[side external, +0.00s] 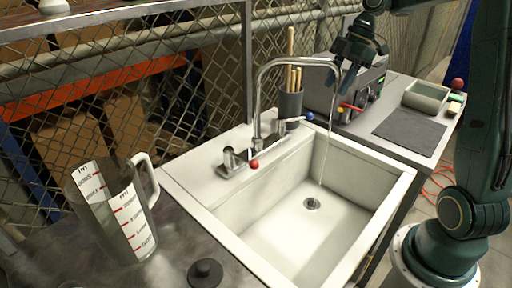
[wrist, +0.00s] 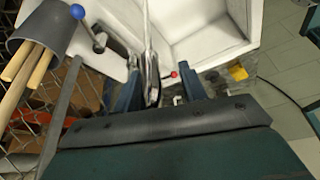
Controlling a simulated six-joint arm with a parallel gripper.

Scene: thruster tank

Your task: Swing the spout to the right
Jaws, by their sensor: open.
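The spout (side external: 288,61) is a tall silver gooseneck at the back of the white sink (side external: 222,210). Its outlet hangs over the basin, and a thin stream of water (side external: 325,150) falls to the drain. My gripper (side external: 343,78) is at the outlet end of the spout, pointing down. In the wrist view my gripper (wrist: 161,78) is open, with the spout (wrist: 150,50) between its two fingers, nearer the left one. I cannot tell whether either finger touches it. One lever has a blue ball (side external: 310,116), the other a red ball (side external: 254,164).
A clear measuring jug (side external: 122,212) and a black stopper (side external: 205,273) are on the counter at left. A grey pot of wooden sticks (side external: 290,103) stands behind the spout. A dark mat (side external: 409,135) and a tray (side external: 425,97) lie at right. A wire fence runs behind.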

